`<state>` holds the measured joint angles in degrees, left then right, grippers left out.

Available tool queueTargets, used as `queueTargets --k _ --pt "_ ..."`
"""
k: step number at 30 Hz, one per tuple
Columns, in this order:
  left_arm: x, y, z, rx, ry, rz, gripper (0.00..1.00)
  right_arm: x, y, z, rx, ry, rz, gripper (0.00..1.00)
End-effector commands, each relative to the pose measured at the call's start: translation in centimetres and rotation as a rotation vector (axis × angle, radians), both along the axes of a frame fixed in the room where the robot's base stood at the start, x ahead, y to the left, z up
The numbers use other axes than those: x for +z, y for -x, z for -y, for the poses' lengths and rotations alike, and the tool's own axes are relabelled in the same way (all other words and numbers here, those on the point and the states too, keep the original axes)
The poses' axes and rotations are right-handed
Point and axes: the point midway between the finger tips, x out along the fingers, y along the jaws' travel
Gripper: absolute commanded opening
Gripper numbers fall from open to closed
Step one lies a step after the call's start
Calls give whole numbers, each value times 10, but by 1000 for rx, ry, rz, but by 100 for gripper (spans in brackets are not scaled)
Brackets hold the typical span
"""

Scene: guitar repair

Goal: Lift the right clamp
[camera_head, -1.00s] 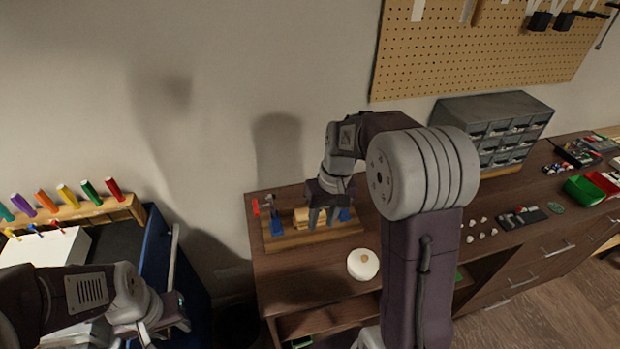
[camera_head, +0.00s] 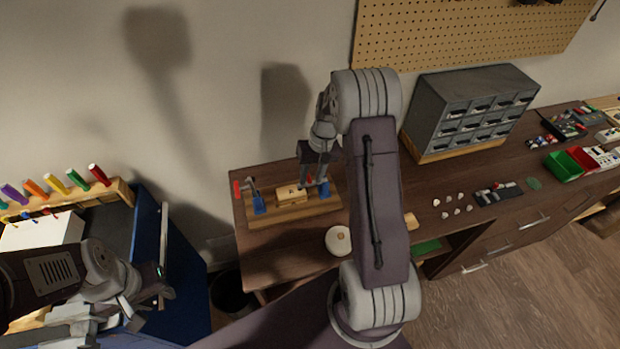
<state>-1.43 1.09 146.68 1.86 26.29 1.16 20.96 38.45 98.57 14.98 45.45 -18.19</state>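A wooden base board (camera_head: 285,215) on the brown bench holds a pale wooden block (camera_head: 291,195). At its left end is the left clamp, with a blue body (camera_head: 259,205) and a red handle. At its right end is the right clamp, of which a blue part (camera_head: 325,189) shows. My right gripper (camera_head: 312,181) points down at the right clamp and hides much of it. I cannot tell whether its fingers touch the clamp or are shut. My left gripper (camera_head: 160,290) is far to the left, away from the board, its fingers too unclear to judge.
A round white object (camera_head: 338,240) lies in front of the board. A grey drawer cabinet (camera_head: 472,112) stands further right on the bench. Small white pieces and green and red bins (camera_head: 563,166) lie beyond. A screwdriver rack (camera_head: 70,195) stands at the left.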

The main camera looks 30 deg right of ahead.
Motion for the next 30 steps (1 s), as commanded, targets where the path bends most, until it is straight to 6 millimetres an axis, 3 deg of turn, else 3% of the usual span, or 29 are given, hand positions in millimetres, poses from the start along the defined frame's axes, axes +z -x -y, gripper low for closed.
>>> queueTargets --k 6,13,17,30 --pt "3 0 0 0 0 0 35 -20 -1 -4 0 0 0 35" --pt "3 0 0 0 0 0 35 -21 -1 -4 1 0 1 35" --pt "3 0 0 0 0 0 35 -21 -1 -4 1 0 1 0" --pt "3 0 0 0 0 0 35 -21 -1 -4 1 0 1 0"
